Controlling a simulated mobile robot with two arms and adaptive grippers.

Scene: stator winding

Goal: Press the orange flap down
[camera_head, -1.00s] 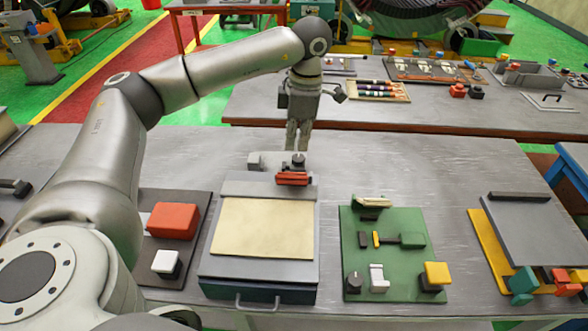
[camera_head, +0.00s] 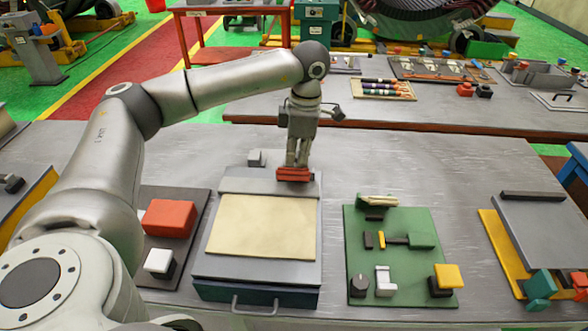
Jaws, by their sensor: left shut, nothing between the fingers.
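A small orange-red flap (camera_head: 295,175) sits at the back right corner of a grey box with a cream top panel (camera_head: 262,226). My left gripper (camera_head: 297,163) points straight down with its fingers together and nothing held. Its fingertips are right at the flap's upper back edge and overlap it in the picture. I cannot tell whether they touch it. The round dark knob behind the flap is hidden by the gripper. My right gripper is not in view.
A dark board with a red block (camera_head: 169,217) and a white block (camera_head: 158,261) lies left of the box. A green board (camera_head: 405,275) with small parts lies to the right. A second bench (camera_head: 400,112) stands behind. The grey tabletop between the box and green board is clear.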

